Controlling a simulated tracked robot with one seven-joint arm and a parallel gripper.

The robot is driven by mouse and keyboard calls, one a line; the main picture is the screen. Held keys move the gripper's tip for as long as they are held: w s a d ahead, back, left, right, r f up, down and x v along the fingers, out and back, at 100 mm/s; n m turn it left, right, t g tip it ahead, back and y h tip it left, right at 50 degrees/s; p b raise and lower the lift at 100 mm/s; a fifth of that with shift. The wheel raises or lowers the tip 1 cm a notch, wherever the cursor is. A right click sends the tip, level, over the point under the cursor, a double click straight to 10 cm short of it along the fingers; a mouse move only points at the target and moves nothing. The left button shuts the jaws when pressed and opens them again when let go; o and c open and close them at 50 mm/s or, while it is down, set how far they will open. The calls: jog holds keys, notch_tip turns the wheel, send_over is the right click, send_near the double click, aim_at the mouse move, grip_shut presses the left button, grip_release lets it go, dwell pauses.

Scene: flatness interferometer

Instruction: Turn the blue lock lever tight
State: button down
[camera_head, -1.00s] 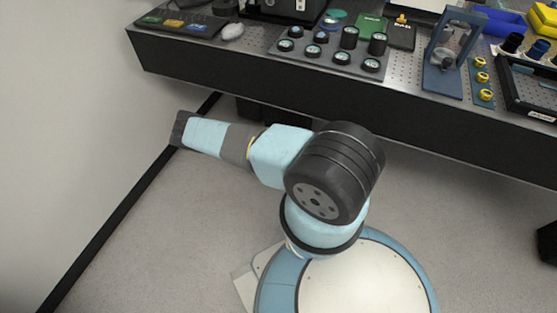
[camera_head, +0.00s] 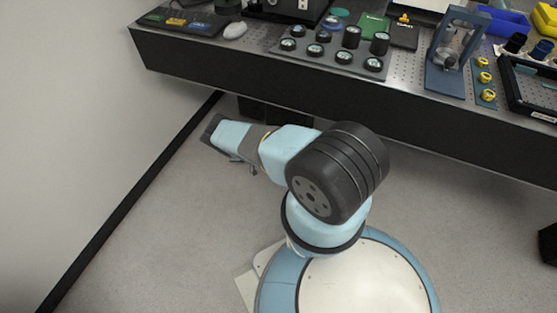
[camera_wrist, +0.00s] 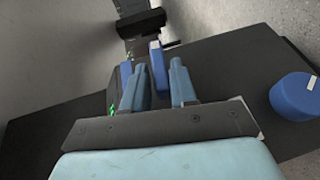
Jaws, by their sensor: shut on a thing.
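In the wrist view my gripper (camera_wrist: 160,72) has its two light-blue fingers close to a darker blue upright piece, which looks like the blue lock lever (camera_wrist: 157,58). The lever stands between the fingers, and the gripper is shut on it. Its lower part is hidden, so I cannot tell how far it is turned.
A round blue knob (camera_wrist: 294,97) sits on the dark housing (camera_wrist: 225,68) at the right of the wrist view. In the head view, the bench (camera_head: 300,85) carries a rack of black cylinders (camera_head: 331,55) and a blue-grey stand (camera_head: 445,78). Floor is open below.

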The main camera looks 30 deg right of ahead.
jog(key=shift+w, duration=0.15)
jog(key=c, duration=1.1)
grip_release()
jog(key=shift+f, duration=0.1)
jog(key=shift+a, duration=0.1)
